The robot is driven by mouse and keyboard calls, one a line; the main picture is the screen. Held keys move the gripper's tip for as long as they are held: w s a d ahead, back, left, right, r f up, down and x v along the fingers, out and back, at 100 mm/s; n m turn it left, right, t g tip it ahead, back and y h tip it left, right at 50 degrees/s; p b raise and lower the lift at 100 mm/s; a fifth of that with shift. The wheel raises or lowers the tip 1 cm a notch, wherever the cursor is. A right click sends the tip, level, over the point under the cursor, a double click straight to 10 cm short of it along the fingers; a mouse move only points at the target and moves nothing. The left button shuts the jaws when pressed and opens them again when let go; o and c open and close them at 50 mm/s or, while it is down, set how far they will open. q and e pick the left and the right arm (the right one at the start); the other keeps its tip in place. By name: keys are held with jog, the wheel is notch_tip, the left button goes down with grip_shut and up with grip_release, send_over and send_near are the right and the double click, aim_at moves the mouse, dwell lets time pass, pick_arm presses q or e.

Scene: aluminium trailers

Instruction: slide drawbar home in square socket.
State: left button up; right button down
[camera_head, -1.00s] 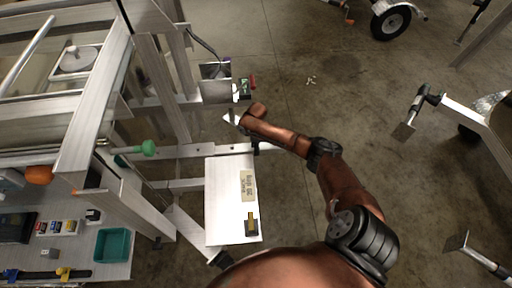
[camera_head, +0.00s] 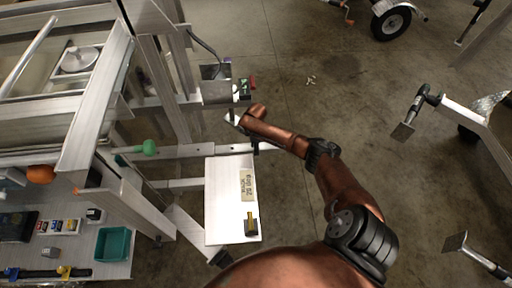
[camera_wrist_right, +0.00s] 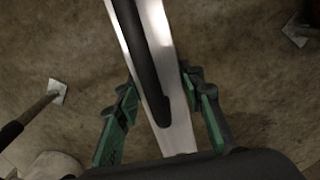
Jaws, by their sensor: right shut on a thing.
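The drawbar (camera_head: 205,150) is a long straight aluminium bar. In the head view it runs crosswise from the trailer frame at the left toward my right gripper. The square socket's mouth cannot be made out clearly; the bar's left end meets the frame near a green knob (camera_head: 149,147). My left gripper is not in view.
A white labelled panel (camera_head: 222,215) lies just below the bar, with a small black-and-yellow piece on it. A metal box (camera_head: 216,92) sits above on the frame. A teal tray (camera_head: 112,244) is at the lower left.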

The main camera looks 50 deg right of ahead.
aim_at(238, 147)
jog(key=shift+w+a+r, duration=0.15)
jog(key=shift+w+a, duration=0.35)
jog(key=shift+a, duration=0.1)
jog(key=shift+d, duration=0.2)
dwell(0.8)
jog(key=shift+r+p, duration=0.3)
jog(key=shift+p, duration=0.05)
jog(key=shift+s+d+f, duration=0.15)
jog(key=shift+s+d, duration=0.2)
dwell(0.7)
dwell(0.3)
jog(key=shift+w+a+b, duration=0.45)
jog(key=shift+w+a, duration=0.95)
jog(key=shift+a, duration=0.25)
jog(key=shift+w+a+b, duration=0.45)
jog(key=shift+w+a, duration=0.95)
jog(key=shift+a, duration=0.2)
dwell(1.4)
